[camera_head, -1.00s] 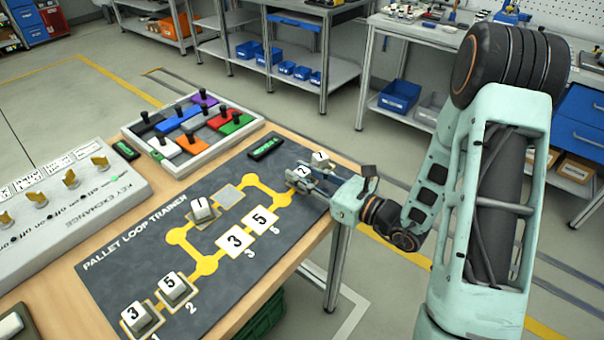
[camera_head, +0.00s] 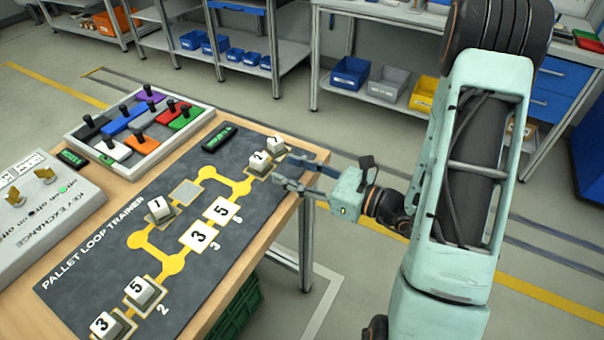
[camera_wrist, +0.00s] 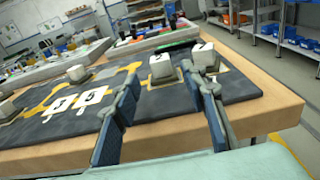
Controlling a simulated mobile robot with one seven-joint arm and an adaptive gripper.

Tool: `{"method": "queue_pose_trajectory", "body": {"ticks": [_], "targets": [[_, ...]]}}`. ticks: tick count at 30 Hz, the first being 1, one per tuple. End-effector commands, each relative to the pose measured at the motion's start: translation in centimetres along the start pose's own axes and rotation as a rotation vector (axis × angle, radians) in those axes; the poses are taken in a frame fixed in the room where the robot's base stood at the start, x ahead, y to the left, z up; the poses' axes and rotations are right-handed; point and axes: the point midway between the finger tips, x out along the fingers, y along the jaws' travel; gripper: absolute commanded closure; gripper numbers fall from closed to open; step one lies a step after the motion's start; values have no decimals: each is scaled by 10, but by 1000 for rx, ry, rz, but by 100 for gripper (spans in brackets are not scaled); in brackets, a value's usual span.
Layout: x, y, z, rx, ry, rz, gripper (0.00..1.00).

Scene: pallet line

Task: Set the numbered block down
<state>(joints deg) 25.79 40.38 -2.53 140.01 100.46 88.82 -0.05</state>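A pale block marked 2 (camera_head: 257,161) stands upright at the right-hand yellow node of the dark mat (camera_head: 100,262). In the wrist view the block (camera_wrist: 162,68) sits on a yellow-edged square. A block marked 7 (camera_head: 277,146) stands just behind and right of it; in the wrist view it (camera_wrist: 205,54) is partly hidden by the right finger. My gripper (camera_head: 282,166) is open and empty, at the mat's right edge, its fingers pointing at the block marked 2. In the wrist view the fingers (camera_wrist: 160,74) are wide apart, with that block ahead between their tips.
Other blocks on the mat are one reading 1 or 7 (camera_head: 160,208), a 5 (camera_head: 142,290) and a 3 (camera_head: 104,325). A tray of coloured knobbed pieces (camera_head: 95,143) and a key exchange box (camera_head: 50,218) stand left. Floor right of the table is clear.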

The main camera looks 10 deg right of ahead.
Motion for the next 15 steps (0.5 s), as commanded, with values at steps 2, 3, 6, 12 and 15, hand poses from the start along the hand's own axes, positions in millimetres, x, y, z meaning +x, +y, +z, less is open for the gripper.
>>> {"method": "queue_pose_trajectory", "body": {"ticks": [2,3,6,12,15], "targets": [[-13,-1,0,0,1,-4,61],[-18,-1,0,-1,1,-3,61],[-26,-1,0,-1,1,-2,61],[-30,0,0,0,0,1,61],[-30,0,0,0,0,1,61]]}}
